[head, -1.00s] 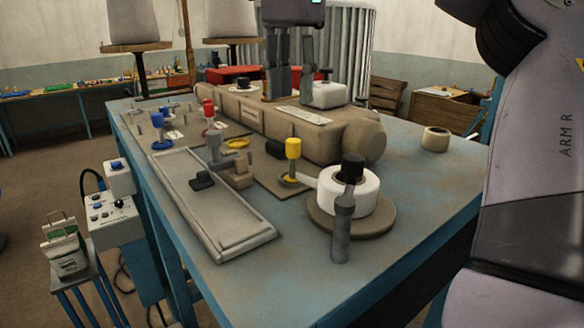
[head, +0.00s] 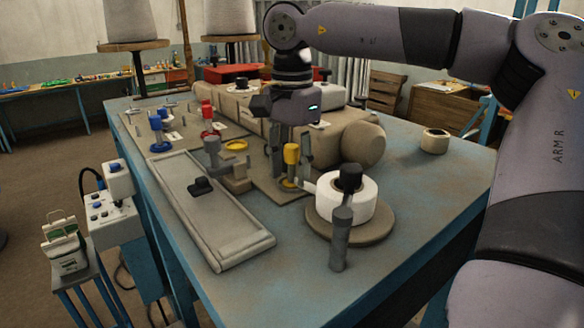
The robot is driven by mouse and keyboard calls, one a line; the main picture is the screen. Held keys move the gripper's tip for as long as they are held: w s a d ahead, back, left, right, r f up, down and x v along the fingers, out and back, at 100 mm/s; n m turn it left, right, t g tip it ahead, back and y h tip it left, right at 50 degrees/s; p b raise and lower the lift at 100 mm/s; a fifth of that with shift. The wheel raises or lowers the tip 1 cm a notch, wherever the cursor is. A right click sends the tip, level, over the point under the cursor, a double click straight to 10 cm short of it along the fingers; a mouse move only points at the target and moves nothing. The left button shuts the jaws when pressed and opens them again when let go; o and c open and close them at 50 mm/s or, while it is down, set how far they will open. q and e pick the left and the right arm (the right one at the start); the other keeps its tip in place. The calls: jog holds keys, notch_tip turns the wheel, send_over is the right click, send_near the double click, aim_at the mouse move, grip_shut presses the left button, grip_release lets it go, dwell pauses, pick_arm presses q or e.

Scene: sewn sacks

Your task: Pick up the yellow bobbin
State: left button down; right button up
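The yellow bobbin (head: 291,153) stands upright on a post with a yellow foot, on a small brown board on the blue table. My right gripper (head: 290,158) points down over it from above, with one finger on each side of the bobbin. The fingers look spread, with the bobbin between them, and I see no clear grip on it. The bobbin's yellow top and the post below stay visible between the fingers. My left gripper is not in view.
A white roll (head: 338,202) with a black top sits on a round base just right of the bobbin. A grey tray (head: 222,228) lies to the left. Blue (head: 156,124) and red (head: 207,110) bobbins stand farther back. The front right tabletop is clear.

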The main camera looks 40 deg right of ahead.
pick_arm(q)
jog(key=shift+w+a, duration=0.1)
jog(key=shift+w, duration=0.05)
pick_arm(e)
jog(key=shift+c, duration=0.2)
jog(key=shift+a, duration=0.1)
jog(key=shift+c, duration=0.6)
grip_shut()
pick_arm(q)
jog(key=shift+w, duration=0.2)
